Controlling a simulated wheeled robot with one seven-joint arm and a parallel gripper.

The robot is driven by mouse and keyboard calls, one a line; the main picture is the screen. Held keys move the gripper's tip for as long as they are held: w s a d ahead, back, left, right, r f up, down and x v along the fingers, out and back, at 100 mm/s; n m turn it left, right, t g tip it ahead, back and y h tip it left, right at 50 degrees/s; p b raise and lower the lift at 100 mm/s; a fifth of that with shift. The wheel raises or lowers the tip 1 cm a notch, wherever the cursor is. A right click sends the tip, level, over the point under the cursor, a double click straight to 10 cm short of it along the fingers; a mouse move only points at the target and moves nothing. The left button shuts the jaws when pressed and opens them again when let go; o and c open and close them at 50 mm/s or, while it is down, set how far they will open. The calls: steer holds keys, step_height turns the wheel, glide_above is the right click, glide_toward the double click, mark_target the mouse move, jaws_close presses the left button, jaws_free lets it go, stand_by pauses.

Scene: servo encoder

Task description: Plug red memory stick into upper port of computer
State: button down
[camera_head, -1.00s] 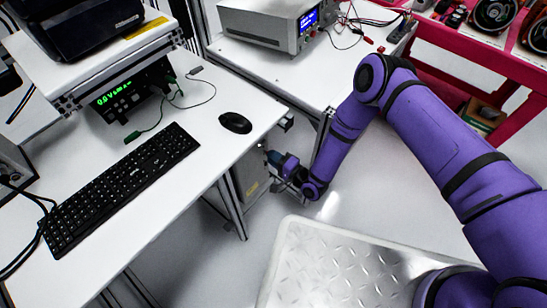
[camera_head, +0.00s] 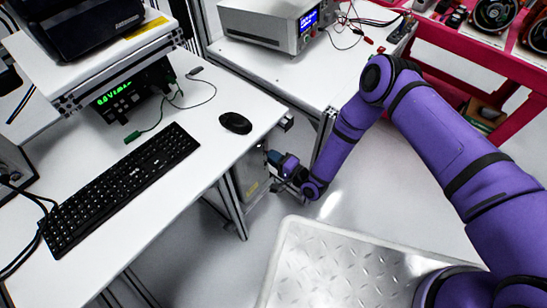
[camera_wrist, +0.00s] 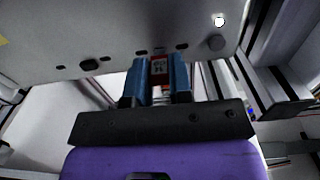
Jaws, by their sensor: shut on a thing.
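The computer (camera_head: 254,188) is a grey box under the table, and its pale panel with several dark slots and a round button fills the top of the wrist view (camera_wrist: 60,35). My gripper (camera_head: 274,157) is at the computer's upper part. In the wrist view my gripper's blue fingers (camera_wrist: 159,75) are shut on the red memory stick (camera_wrist: 159,66), which shows red with a white label between them. The stick points at the panel, its front end at or very near it. I cannot tell whether it is in a port. The fingertips hide the upper port.
The white table (camera_head: 190,180) with a keyboard (camera_head: 122,187) and a mouse (camera_head: 235,123) stands above and left of my gripper. Its metal leg (camera_head: 232,205) is close to the computer. Open floor (camera_head: 330,195) lies to the right.

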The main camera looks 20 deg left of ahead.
steer(key=shift+w+a, duration=0.15)
steer(key=shift+a, duration=0.2)
stand_by(0.3)
steer(key=c, duration=0.9)
jaws_free()
steer(key=shift+c, duration=0.2)
steer(key=v, duration=1)
steer(key=shift+d, duration=0.3)
steer(key=shift+f, duration=0.1)
